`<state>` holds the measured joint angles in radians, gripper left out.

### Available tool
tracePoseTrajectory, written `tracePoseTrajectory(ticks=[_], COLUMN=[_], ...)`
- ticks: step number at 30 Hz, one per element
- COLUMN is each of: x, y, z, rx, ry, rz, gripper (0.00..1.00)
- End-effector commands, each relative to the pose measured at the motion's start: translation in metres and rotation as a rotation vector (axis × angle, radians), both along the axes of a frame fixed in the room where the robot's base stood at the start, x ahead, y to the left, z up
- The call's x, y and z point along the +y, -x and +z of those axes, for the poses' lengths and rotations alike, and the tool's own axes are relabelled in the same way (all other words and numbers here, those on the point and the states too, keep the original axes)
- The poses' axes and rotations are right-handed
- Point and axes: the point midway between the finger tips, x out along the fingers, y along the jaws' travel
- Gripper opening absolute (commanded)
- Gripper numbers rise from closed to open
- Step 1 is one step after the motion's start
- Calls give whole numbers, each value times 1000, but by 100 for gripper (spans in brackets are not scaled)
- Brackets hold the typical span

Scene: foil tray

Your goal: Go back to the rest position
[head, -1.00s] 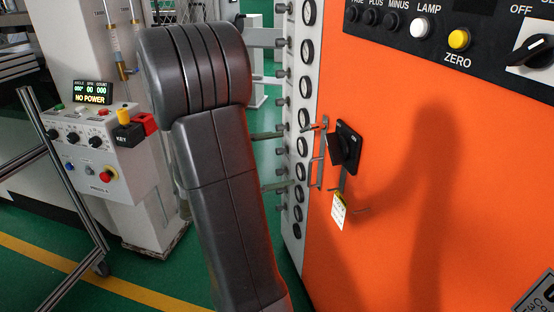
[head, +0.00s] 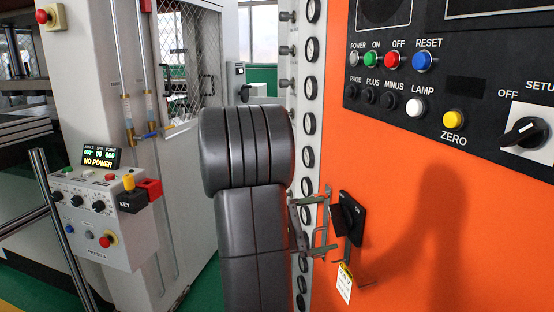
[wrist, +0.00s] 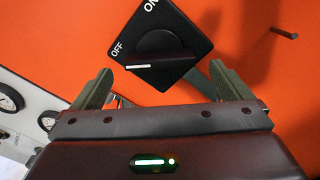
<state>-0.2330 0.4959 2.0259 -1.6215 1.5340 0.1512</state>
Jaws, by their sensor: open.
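My gripper (wrist: 159,70) is open and empty in the wrist view, its two fingers apart on either side of a black rotary switch (wrist: 172,42). The switch plate bears ON and OFF labels. The white mark on its handle lies at the left end, nearer OFF than ON. In the head view, my gripper's fingers (head: 327,220) stand just left of the switch (head: 351,212). My forearm hides the rest of the gripper. Whether a finger touches the switch, I cannot tell.
The switch sits on an orange cabinet (head: 405,215) with a button panel (head: 480,85) above. A tag (head: 344,284) hangs below the switch. A column of gauges (head: 308,125) lines the cabinet's left edge. A NO POWER control box (head: 105,225) stands at the left.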

Motion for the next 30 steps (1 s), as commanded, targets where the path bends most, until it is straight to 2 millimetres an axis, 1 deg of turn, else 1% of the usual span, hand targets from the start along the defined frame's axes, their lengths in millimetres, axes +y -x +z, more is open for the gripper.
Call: tracePoseTrajectory(ticks=[1,6,12,24,26,30], x=[-8,-24,-34,-35,-33,-23], y=[-2,-7,-10,-11,-10,-8], z=[0,0,0,0,0,0], rx=[0,-1,-1,0,0,0], ry=[1,0,0,1,0,1], rz=[-4,-3,0,1,1,3], gripper=[98,98,98,98,98,98])
